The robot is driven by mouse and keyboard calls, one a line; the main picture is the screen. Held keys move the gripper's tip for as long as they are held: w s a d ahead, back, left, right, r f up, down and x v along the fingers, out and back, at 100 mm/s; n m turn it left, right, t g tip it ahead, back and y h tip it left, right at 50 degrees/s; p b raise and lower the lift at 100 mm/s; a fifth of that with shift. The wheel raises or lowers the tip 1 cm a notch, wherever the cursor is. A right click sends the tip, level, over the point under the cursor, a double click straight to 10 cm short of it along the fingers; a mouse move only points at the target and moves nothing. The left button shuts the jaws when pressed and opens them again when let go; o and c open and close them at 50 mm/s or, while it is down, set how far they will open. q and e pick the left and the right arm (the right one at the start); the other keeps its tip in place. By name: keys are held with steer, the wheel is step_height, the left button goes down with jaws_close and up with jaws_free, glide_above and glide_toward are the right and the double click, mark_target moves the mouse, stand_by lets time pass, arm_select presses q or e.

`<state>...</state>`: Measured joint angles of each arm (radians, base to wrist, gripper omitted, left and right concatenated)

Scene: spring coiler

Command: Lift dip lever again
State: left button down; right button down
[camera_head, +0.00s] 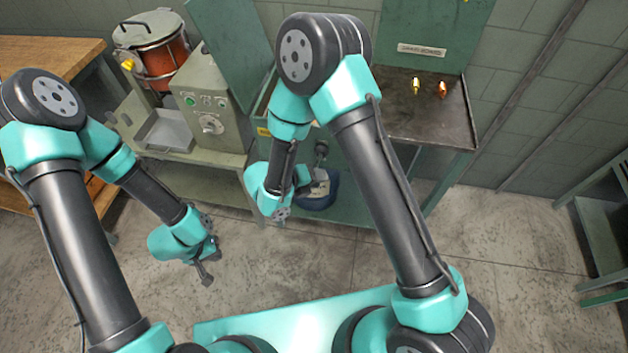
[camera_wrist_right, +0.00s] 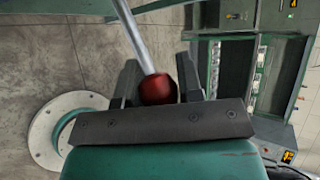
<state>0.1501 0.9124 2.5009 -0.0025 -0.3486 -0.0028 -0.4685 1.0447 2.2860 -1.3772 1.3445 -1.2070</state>
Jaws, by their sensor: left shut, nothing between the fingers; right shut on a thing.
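The dip lever shows in the right wrist view as a pale metal rod (camera_wrist_right: 134,36) ending in a round dark red knob (camera_wrist_right: 158,89). My right gripper (camera_wrist_right: 158,80) is shut on the knob, with one dark finger on each side of it. In the head view my right arm reaches down to the front of the green bench, and the lever is hidden or too small to make out there. My left gripper (camera_head: 206,274) is shut and empty. It hangs low over the floor, left of my right arm and well apart from the lever.
A grey machine with a control box (camera_head: 208,115) and a red-brown drum (camera_head: 160,62) stands at the left. A green bench with a dark tray top (camera_head: 425,115) holds two small bright pieces. The concrete floor in front is clear. A green rack stands at the far right.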

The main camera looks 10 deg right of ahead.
steer(key=shift+r, duration=0.1)
steer(key=c, duration=0.8)
jaws_free()
